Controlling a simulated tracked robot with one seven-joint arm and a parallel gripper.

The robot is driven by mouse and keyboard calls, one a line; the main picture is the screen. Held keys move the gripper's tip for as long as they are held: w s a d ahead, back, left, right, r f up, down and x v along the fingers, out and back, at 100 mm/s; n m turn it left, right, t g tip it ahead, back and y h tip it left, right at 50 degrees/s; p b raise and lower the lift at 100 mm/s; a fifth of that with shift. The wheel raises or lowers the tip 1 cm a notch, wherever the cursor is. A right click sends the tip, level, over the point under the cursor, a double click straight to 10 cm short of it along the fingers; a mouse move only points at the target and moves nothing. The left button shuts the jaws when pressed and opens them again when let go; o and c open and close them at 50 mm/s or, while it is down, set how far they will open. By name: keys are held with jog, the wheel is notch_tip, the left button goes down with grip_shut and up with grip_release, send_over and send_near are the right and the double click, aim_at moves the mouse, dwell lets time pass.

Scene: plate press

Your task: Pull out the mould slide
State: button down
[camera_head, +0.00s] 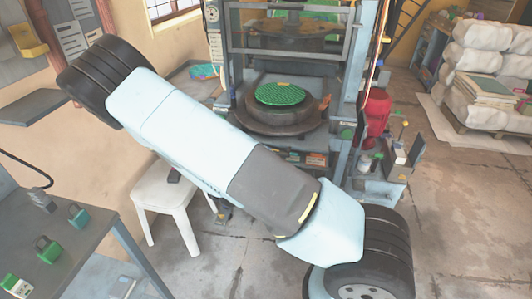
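The plate press (350,100) stands at the back centre, a tall grey frame with an open front. Inside it, a round dark mould base (262,119) carries a green patterned disc (280,94) with a small yellow piece at its back edge. A second round dark part (285,42) sits above it, with green on top. I cannot make out a separate slide or its handle. My pale blue and dark grey arm crosses the picture from upper left to lower right, in front of the press's lower left. My gripper is not in view.
A white stool (170,200) stands behind my arm. A grey workbench (60,235) with green padlock-like items is at lower left. A red vessel (375,112) stands right of the press. White sacks (485,50) lie on a pallet at right.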

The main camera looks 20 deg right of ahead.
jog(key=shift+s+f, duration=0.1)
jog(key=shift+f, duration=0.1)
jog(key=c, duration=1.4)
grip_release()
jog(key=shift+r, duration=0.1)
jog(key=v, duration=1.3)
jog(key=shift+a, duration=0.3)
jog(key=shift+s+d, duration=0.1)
